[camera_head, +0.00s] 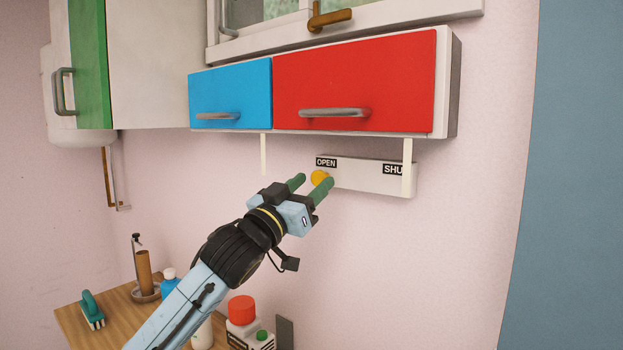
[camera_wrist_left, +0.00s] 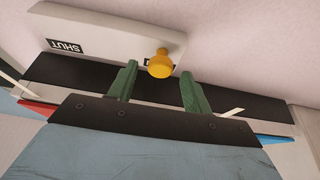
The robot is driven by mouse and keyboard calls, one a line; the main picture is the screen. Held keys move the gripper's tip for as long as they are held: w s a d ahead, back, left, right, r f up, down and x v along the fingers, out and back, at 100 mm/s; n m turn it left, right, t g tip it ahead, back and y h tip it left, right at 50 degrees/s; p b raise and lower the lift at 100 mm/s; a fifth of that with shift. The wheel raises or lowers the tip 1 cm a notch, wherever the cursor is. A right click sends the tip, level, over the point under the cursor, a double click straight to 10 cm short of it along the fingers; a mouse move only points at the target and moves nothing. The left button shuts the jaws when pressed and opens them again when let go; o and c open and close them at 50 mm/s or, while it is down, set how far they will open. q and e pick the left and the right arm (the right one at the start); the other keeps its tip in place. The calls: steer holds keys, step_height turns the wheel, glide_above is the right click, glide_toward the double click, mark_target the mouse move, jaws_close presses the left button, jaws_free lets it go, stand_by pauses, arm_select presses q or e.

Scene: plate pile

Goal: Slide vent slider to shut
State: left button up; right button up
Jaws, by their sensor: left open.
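The vent slider is a pale bar (camera_head: 360,175) on the pink wall below the red cabinet, with an OPEN label at its left end and a partly covered SHUT label at its right. Its round yellow knob (camera_head: 319,177) is at the OPEN end. My left gripper (camera_head: 313,182) is open, its green fingertips on either side of the knob in the head view. In the left wrist view the knob (camera_wrist_left: 160,64) shows just beyond and between the open fingers (camera_wrist_left: 157,82); contact cannot be told. The bar (camera_wrist_left: 110,35) appears upside down there. My right gripper is not in view.
Blue (camera_head: 231,93) and red (camera_head: 355,82) cabinet doors with handles hang above the bar. A pale strip (camera_head: 407,167) hangs in front of the SHUT label, another (camera_head: 263,153) farther left. A wooden counter (camera_head: 75,322) with bottles and a brush lies below.

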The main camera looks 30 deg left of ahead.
arm_select(q)
steer(key=shift+w+r, duration=0.15)
steer(key=shift+w, duration=0.3)
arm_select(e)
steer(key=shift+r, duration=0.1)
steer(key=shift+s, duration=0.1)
